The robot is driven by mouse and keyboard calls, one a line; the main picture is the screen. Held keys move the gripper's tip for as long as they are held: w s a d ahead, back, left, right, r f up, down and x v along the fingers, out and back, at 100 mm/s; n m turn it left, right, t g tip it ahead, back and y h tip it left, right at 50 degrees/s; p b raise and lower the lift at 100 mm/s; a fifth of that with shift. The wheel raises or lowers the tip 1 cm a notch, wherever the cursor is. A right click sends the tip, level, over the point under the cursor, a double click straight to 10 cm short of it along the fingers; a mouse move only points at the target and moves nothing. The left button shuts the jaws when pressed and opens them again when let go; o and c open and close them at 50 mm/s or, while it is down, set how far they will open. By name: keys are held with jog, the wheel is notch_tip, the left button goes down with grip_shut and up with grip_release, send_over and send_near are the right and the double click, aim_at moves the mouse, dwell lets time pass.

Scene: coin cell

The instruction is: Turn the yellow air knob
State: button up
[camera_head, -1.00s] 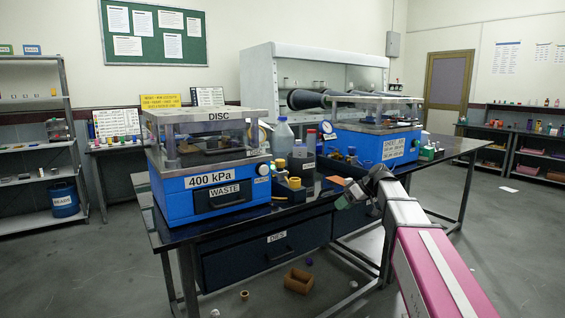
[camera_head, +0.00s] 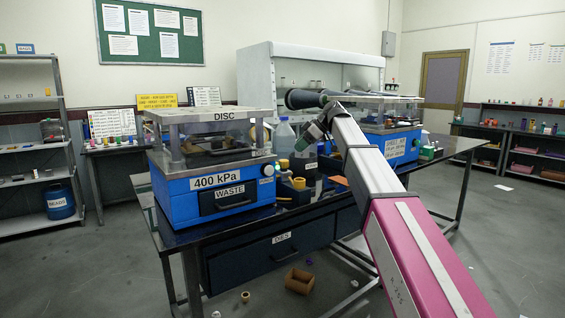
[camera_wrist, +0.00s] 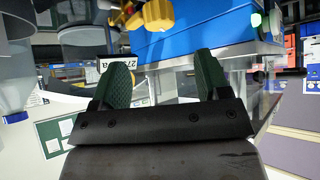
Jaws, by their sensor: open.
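A yellow lobed knob (camera_wrist: 158,14) shows at the top edge of the wrist view, beside a blue housing (camera_wrist: 205,28). In the head view small yellow pieces, one of them (camera_head: 299,184) low beside the left press, sit among the parts in the middle of the bench; I cannot tell which is the air knob. My gripper (camera_wrist: 162,75) is open and empty, its two green-padded fingers apart from the knob. In the head view my gripper (camera_head: 308,138) is above the middle of the bench, between the two blue machines.
The blue 400 kPa press (camera_head: 215,190) stands at left and another blue machine (camera_head: 395,146) at right. A clear bottle (camera_head: 284,138) stands close to my gripper, and a bottle (camera_wrist: 12,85) shows at the wrist view's left. A cardboard box (camera_head: 299,280) lies on the floor.

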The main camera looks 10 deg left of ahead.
aim_at(285, 160)
jog(key=x, duration=0.9)
jog(key=shift+a+f, duration=0.15)
jog(key=shift+f, duration=0.2)
jog(key=shift+c, duration=0.3)
jog(key=c, duration=0.9)
